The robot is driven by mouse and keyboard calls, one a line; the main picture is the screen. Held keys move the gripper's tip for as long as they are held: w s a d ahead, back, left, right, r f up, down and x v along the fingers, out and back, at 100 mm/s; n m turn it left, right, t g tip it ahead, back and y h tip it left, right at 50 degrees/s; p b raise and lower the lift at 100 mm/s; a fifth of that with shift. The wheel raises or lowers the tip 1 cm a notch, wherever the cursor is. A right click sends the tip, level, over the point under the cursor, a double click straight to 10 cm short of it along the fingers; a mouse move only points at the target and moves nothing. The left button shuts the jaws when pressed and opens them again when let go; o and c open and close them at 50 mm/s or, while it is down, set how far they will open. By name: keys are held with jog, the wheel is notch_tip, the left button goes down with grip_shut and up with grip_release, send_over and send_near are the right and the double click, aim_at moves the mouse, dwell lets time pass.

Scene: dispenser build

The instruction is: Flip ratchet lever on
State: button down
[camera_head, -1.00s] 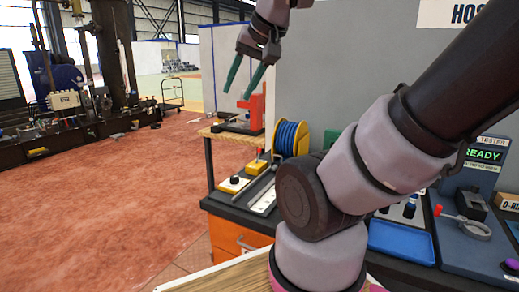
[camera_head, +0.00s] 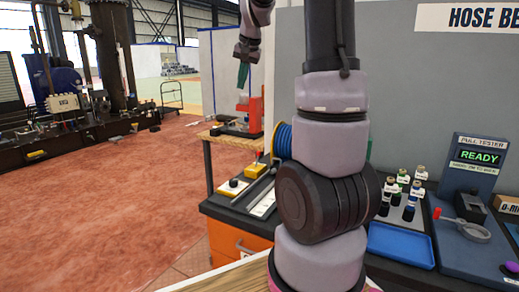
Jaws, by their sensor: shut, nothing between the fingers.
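I cannot make out for sure which part is the ratchet lever. A red upright device (camera_head: 252,114) stands on a wooden-topped stand at the left end of the workbench. A long grey handled tool (camera_head: 260,186) lies on the bench in front of the blue hose reel. My gripper (camera_head: 242,82) hangs with its teal fingers pointing down, above and slightly left of the red device in the picture. The fingers look together and hold nothing. I see no clear contact with anything.
My arm hides much of the blue hose reel (camera_head: 282,140). A blue tray (camera_head: 401,245), a rack of small bottles (camera_head: 397,203) and a pull tester (camera_head: 476,170) reading READY stand on the right. Red open floor (camera_head: 100,205) lies to the left.

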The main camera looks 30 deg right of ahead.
jog(key=w+d+f+g+h, duration=0.1)
jog(key=w+d+f, duration=0.7)
jog(key=f, duration=0.4)
jog(key=w+d+f+m+g+h, duration=0.1)
jog(key=w+d+f, duration=0.8)
jog(key=w+f, duration=0.2)
jog(key=shift+f+m+g+h, duration=0.3)
jog(key=shift+f+h, duration=0.1)
jog(key=shift+f, duration=0.1)
jog(key=shift+w+d, duration=0.1)
jog(key=x, duration=1)
jog(key=shift+s+a, duration=1.35)
jog(key=shift+a+r, duration=0.1)
jog(key=shift+a, duration=0.05)
jog(key=shift+s+a+r+h, duration=0.1)
jog(key=shift+s+h, duration=0.05)
jog(key=shift+h, duration=0.25)
